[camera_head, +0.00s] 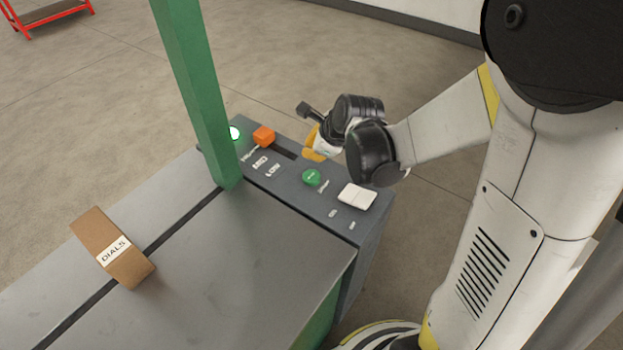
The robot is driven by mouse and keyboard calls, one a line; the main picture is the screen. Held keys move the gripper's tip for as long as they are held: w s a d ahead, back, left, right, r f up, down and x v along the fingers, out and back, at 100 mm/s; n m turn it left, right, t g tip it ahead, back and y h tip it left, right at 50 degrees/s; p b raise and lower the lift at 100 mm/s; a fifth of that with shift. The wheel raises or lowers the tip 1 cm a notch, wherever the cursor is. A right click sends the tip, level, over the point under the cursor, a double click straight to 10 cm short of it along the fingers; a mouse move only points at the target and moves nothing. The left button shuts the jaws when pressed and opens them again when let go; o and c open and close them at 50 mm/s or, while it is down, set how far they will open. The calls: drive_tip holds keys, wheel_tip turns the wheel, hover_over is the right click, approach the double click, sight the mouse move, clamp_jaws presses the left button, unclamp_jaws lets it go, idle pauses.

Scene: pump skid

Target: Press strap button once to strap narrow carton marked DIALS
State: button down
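The narrow brown carton (100,232), with a white label reading DIALS, sits on the grey machine top at the left, over the dark slot. No strap shows on its visible faces. A round green button (311,177) is on the dark control panel (288,181) on the machine's right side; its small label is hard to read, so I cannot confirm that it says strap. My gripper (309,128) is above the panel's far right edge, apart from the green button in the picture. Its fingers are small and partly hidden by my wrist, so their opening is unclear.
The panel also has an orange slider knob (264,136) in a slot, a lit lamp (235,132) and a white rocker switch (357,196). A green post (197,80) rises between carton and panel. A red rack (48,14) stands far left. The floor behind is clear.

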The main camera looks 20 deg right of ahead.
sight(308, 170)
wheel_tip(308, 170, down, 6)
drive_tip(key=b, duration=0.4)
idle(1.2)
drive_tip(key=shift+f+b, duration=0.4)
drive_tip(key=shift+b, duration=0.2)
drive_tip(key=shift+f+b, duration=0.45)
drive_tip(key=shift+f, duration=0.05)
idle(0.4)
drive_tip(key=shift+r, duration=0.1)
drive_tip(key=shift+r+p, duration=0.75)
drive_tip(key=shift+r, duration=0.1)
drive_tip(key=shift+r+p, duration=2.05)
drive_tip(key=shift+r, duration=0.5)
